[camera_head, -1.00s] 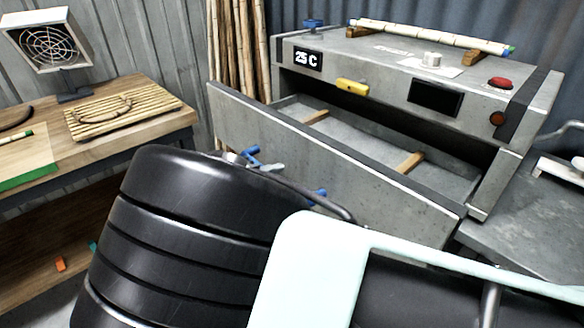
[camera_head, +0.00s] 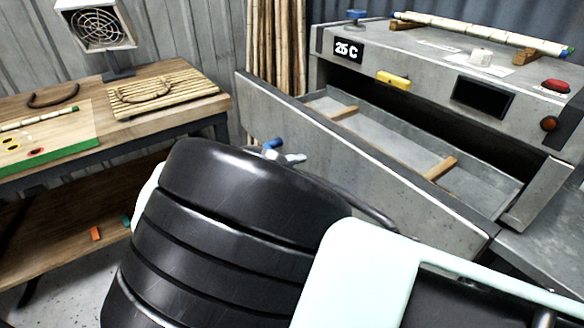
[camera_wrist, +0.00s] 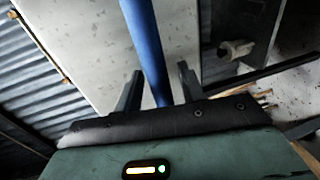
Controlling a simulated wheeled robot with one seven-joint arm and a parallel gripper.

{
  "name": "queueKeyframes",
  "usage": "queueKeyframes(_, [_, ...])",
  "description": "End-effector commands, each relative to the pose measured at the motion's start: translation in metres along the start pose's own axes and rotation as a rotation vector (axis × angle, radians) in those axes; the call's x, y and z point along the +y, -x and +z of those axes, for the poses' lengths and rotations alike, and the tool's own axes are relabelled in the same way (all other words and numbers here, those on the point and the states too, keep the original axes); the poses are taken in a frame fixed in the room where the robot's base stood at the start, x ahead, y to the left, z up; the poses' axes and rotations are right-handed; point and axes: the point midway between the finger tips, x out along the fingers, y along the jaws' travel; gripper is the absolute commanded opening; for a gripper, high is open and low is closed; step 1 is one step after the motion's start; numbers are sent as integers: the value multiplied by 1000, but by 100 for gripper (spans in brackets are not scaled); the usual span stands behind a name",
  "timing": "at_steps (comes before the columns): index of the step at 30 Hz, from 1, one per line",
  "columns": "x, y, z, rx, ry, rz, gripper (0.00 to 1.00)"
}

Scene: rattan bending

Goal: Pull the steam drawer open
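The steam drawer (camera_head: 375,162) stands out from the grey steam box (camera_head: 430,100), its front panel well forward and its inside visible. A blue handle bar (camera_head: 275,145) shows only in part at the drawer front; my black arm hides the rest. In the wrist view the blue bar (camera_wrist: 145,45) runs between the two dark fingers of my gripper (camera_wrist: 159,70). The fingers stand apart, with a visible gap on each side of the bar. My gripper is hidden behind my arm in the head view.
A wooden bench (camera_head: 170,110) with a slatted mat (camera_head: 165,93), a green-edged board (camera_head: 50,150) and a fan (camera_head: 100,25) stands at left. Bamboo poles (camera_head: 270,70) lean behind.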

Motion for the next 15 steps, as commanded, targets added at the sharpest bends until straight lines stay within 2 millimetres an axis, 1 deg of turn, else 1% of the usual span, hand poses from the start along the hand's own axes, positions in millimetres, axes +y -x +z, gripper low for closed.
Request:
queueKeyframes(8, [0, 2, 0, 0, 0, 0, 40])
queueKeyframes(11, [-1, 10, -1, 2, -1, 0, 40])
queueKeyframes(14, [-2, 26, -1, 4, -1, -1, 40])
queueKeyframes(15, [-3, 35, -1, 5, 0, -1, 40])
